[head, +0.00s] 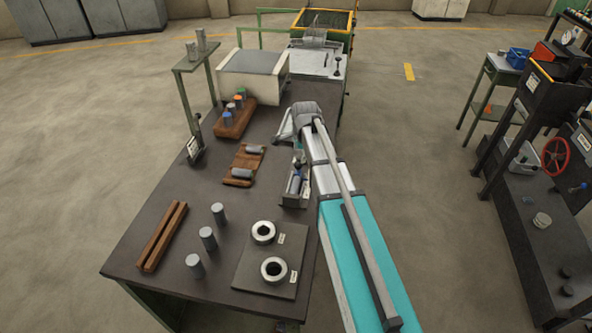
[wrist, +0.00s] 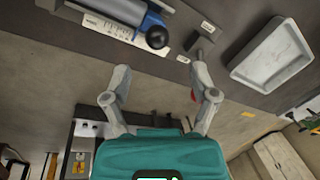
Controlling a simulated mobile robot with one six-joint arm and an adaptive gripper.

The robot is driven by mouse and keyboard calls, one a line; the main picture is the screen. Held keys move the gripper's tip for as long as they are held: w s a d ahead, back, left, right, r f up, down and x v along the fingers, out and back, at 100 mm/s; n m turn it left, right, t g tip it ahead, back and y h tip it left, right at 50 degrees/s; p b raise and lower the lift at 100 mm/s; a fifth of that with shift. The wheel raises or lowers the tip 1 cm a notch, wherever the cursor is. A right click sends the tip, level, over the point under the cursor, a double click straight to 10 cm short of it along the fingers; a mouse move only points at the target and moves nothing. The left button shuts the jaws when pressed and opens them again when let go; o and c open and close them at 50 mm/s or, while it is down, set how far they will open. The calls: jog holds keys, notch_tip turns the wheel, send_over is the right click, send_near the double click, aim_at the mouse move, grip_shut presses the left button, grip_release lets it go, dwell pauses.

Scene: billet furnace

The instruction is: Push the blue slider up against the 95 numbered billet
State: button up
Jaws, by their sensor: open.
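The blue slider (wrist: 140,14) with its black ball knob (wrist: 154,38) shows at the top of the wrist view. It sits in a fixture with a printed scale. A grey cylinder (wrist: 92,4), apparently a billet, lies at its left; I cannot read a number on it or tell whether they touch. In the head view the fixture (head: 295,200) stands at the bench's right edge, partly behind my arm, with a grey billet (head: 294,185) and a bit of blue (head: 299,167). My gripper (wrist: 158,72) is open and empty, its fingers apart from the knob in the picture.
A dark post on a block (wrist: 198,44) and a white tray (wrist: 272,55) are right of the slider. On the bench are a wooden cradle with two billets (head: 244,164), a rack of colour-topped billets (head: 235,119), three standing billets (head: 208,239) and a ring plate (head: 248,275).

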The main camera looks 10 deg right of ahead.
aim_at(298, 163)
jog(key=shift+w+a+f+b, duration=0.1)
jog(key=shift+w+f+b, duration=0.15)
jog(key=shift+f+b, duration=0.9)
jog(key=shift+w+d+f+b, duration=0.1)
jog(key=shift+w+f+b, duration=0.1)
jog(key=shift+f+b, duration=0.9)
jog(key=shift+w+a+f+b, duration=0.1)
jog(key=shift+w+f+b, duration=0.15)
jog(key=shift+f+b, duration=0.9)
jog(key=shift+f, duration=0.15)
grip_shut()
